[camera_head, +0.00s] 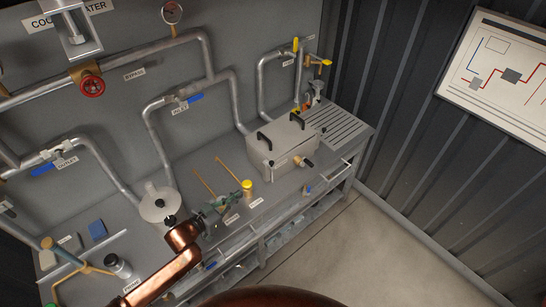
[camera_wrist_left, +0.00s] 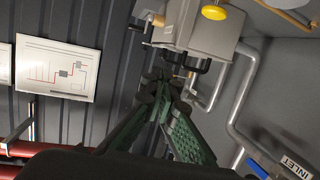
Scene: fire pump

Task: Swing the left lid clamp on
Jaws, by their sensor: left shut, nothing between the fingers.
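A grey metal box (camera_head: 282,144) with a lid and two black handles (camera_head: 264,141) stands on the bench. A small dark fitting, apparently the left lid clamp (camera_head: 271,164), shows on the left of its front; whether it is on or off is too small to tell. My left gripper (camera_head: 245,187) is in front and left of the box, near a yellow cap (camera_head: 247,183), apart from the clamp. In the left wrist view, its green fingers (camera_wrist_left: 163,82) are shut and empty, with the box (camera_wrist_left: 207,30) beyond them, upside down. My right gripper is out of view.
A brass fitting with a black knob (camera_head: 305,162) sits on the right of the box front. Pipes with blue-handled valves (camera_head: 194,98) run along the wall.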

